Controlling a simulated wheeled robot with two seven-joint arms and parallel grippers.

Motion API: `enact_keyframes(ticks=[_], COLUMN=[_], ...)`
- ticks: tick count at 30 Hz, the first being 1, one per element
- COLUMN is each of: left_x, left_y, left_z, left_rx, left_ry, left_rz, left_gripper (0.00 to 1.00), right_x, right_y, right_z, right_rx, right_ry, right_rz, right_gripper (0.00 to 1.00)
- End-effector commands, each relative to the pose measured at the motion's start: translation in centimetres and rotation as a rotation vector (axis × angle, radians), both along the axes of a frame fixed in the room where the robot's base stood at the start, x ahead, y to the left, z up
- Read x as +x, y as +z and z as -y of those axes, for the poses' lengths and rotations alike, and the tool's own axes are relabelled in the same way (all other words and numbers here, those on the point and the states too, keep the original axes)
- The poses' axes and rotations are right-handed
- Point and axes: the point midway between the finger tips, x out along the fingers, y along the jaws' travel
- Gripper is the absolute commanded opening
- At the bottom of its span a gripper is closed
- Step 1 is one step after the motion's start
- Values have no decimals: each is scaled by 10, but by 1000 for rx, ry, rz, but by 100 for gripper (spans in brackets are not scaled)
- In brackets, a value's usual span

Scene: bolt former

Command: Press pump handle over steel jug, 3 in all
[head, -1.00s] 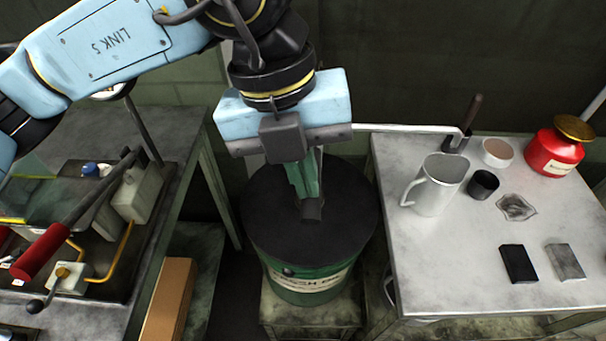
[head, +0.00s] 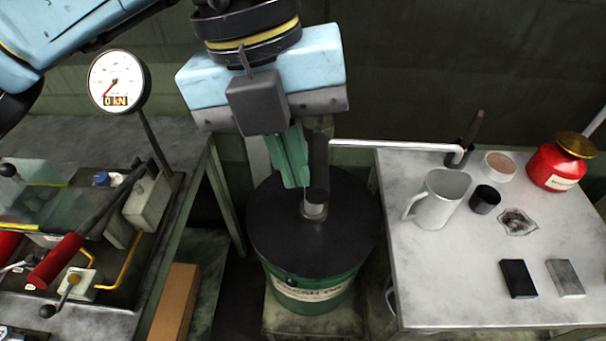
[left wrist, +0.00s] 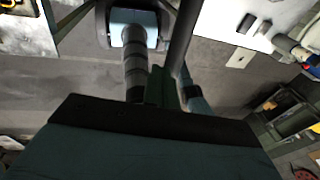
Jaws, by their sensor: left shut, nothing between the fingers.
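The steel jug (head: 432,206) stands upright on the right-hand bench, its handle to the left. A dark upright pump (head: 318,165) rises from the black lid of a green drum (head: 315,288). Its thin pale spout (head: 395,143) runs right, and its bent tip shows just above and right of the jug's rim. My left gripper (head: 293,184) is shut and empty, its green fingers pointing down close to the left of the pump column. The gripper body hides part of the area around the pump top, so I cannot tell whether they touch. My right gripper is not in view.
On the right bench (head: 450,300) are a black cup (head: 485,199), a white bowl (head: 499,165), a red pot (head: 560,166) and two small blocks. At left stand a press with red-gripped levers (head: 57,262) and a dial gauge (head: 119,80). The bench's front middle is clear.

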Motion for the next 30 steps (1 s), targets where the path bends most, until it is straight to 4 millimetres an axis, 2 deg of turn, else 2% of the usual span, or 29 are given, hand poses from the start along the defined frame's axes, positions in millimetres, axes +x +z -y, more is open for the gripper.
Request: enact_keyframes(ticks=[3, 10, 15, 30], left_x=[-5, -11, -12, -12], left_y=[26, 55, 61, 61], left_z=[-5, -12, -13, -13], left_rx=[-2, -3, -3, -3], left_ry=[0, 1, 0, 0], left_rz=[2, 2, 1, 1], left_gripper=[0, 0, 0, 0], right_x=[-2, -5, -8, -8], right_y=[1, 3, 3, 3], right_z=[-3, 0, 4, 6], right_rx=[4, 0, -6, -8], right_ry=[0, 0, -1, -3], right_rz=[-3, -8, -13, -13], right_gripper=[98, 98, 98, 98])
